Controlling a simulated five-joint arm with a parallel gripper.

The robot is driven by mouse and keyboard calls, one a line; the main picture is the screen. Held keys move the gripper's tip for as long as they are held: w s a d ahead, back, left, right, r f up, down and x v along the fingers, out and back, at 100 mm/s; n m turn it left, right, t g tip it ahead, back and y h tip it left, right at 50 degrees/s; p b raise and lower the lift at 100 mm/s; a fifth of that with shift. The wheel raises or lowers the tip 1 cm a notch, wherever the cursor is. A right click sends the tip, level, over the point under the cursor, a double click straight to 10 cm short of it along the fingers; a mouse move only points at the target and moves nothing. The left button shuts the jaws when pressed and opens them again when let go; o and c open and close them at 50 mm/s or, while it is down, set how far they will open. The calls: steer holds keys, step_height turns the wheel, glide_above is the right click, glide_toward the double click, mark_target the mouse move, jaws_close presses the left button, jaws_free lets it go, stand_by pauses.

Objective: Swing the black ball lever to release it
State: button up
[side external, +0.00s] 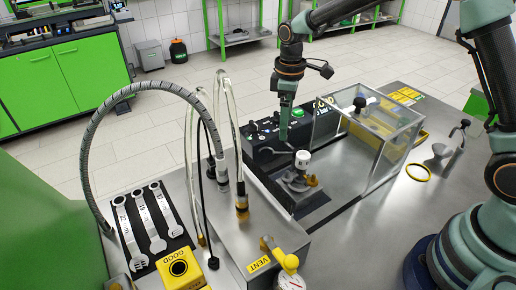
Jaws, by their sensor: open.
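My gripper (285,132) points down over the recessed test station. Its jaws are open, with no held object visible between them. Just below and right of it stands a small metal fixture (297,181) with a white cap (302,157) on top. A black ball knob (360,104) shows at the clear guard box, to the right of my gripper. Another dark ball tops a tilted metal lever (457,136) on the bench at the far right, well apart from my gripper. I cannot tell for certain which is the task's lever.
The clear guard box (385,135) stands close to the right of my gripper. A control box (262,135) with a green button is behind it. Upright hoses (240,150) rise at left, near several wrenches (150,225).

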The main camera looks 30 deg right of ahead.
steer(key=shift+r, duration=2.05)
steer(key=shift+s+d+r, duration=0.1)
steer(key=shift+r, duration=0.15)
steer(key=s+d+r+m+t, duration=0.2)
steer(key=s+r+m, duration=0.2)
steer(key=s, duration=0.5)
steer(key=s+d+r+m+t, duration=0.3)
steer(key=s+r+m, duration=0.1)
steer(key=s, duration=0.4)
steer(key=shift+s+d+r+m+t, duration=0.3)
steer(key=shift+s+d+r+m, duration=0.1)
steer(key=shift+r, duration=0.15)
